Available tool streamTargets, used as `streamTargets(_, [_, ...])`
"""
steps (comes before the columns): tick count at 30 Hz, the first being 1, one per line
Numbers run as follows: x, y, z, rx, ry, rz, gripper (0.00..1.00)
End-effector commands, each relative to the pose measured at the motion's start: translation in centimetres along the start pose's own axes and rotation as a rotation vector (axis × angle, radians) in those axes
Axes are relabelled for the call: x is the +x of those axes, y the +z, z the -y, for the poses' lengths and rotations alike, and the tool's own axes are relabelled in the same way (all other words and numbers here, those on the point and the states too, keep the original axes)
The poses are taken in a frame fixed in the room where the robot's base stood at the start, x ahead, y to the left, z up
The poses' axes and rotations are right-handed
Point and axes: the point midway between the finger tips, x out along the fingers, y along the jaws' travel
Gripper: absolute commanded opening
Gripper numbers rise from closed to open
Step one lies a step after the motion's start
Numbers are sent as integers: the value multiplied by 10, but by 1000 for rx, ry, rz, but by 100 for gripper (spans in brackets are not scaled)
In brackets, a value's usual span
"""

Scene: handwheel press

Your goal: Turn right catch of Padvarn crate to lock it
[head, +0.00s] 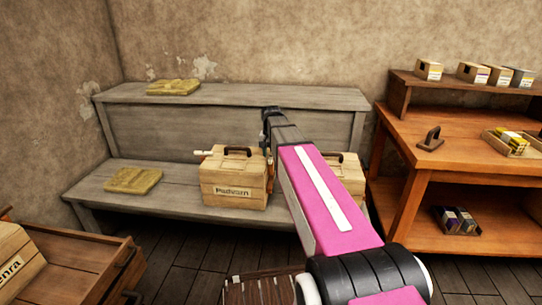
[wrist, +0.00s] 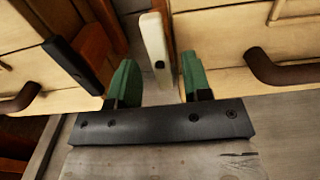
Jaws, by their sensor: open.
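The Padvarn crate (head: 233,190), pale wood with a dark handle, stands on the grey bench. Its cream left catch (head: 203,153) sticks out sideways. In the wrist view the crate's planks (wrist: 225,45) and brown handle (wrist: 283,70) are on the right. The cream right catch (wrist: 155,50), a bar with a dark dot, shows beside that crate; my arm hides it in the head view. My gripper (wrist: 158,82) is open, its green fingers apart on either side of the catch. Whether either finger touches it I cannot tell.
Another pale crate (head: 350,172) stands close on the right, partly behind my arm; its brown and black part (wrist: 78,64) is near my fingers. The grey bench (head: 160,205) holds yellowish folded pieces (head: 133,180). An orange-brown workbench (head: 455,165) stands right.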

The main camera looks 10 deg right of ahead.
Motion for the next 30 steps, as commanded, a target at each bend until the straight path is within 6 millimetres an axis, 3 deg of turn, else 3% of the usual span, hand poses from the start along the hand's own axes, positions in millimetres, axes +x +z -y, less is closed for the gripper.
streamTargets(4, [10,0,0,0,0,0,45])
streamTargets(14, [12,0,0,0,0,0,45])
streamTargets(18, [12,0,0,0,0,0,2])
streamTargets(30, [12,0,0,-39,0,0,0])
